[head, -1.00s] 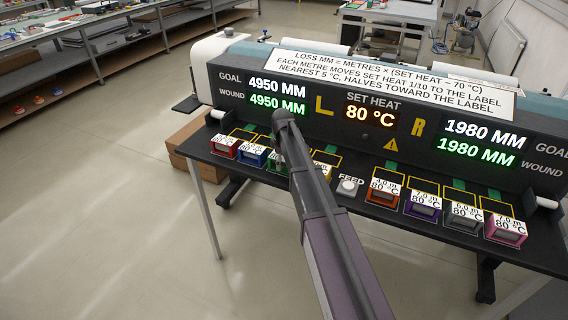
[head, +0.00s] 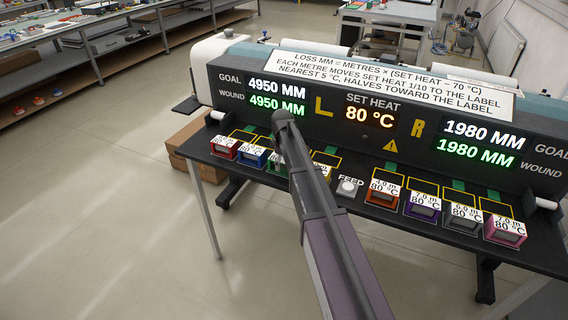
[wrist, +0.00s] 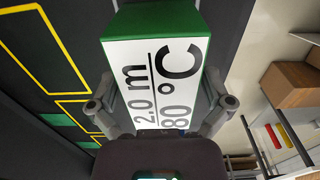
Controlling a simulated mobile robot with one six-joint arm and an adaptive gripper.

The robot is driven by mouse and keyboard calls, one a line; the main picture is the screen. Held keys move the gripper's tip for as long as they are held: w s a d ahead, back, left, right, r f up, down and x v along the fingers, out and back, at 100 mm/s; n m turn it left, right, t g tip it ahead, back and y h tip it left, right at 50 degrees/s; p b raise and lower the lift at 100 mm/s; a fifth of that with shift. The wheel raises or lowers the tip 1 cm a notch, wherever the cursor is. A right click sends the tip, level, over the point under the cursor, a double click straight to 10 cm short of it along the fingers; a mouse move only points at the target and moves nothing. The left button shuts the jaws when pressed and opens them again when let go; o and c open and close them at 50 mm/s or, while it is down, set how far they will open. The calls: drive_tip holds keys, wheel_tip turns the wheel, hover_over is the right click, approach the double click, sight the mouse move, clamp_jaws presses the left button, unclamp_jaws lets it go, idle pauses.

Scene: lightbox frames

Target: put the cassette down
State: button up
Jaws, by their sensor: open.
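The green cassette (wrist: 158,20), with a white label reading 2.0 m, 80 °C, fills the middle of the wrist view. In the head view the green cassette (head: 271,164) shows only in part beside my arm, in the left row on the black bench (head: 262,186). My gripper (wrist: 160,112) is open, with one finger on each side of the cassette. I cannot tell whether the fingers touch it. In the head view my arm hides the gripper's fingers.
Red (head: 225,148) and blue (head: 253,155) cassettes stand left of the green one; a yellow one is partly hidden by my arm. Orange (head: 381,195), purple (head: 422,207), grey (head: 463,218) and pink (head: 506,231) cassettes stand right of the FEED button (head: 348,187). Yellow outlines lie behind the rows.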

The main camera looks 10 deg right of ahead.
drive_tip(key=shift+r+p, duration=5.7)
drive_tip(key=shift+r, duration=0.2)
drive_tip(key=s+m, duration=1)
drive_tip(key=s, duration=1.9)
drive_tip(key=shift+d+m, duration=0.25)
drive_tip(key=shift+m, duration=0.15)
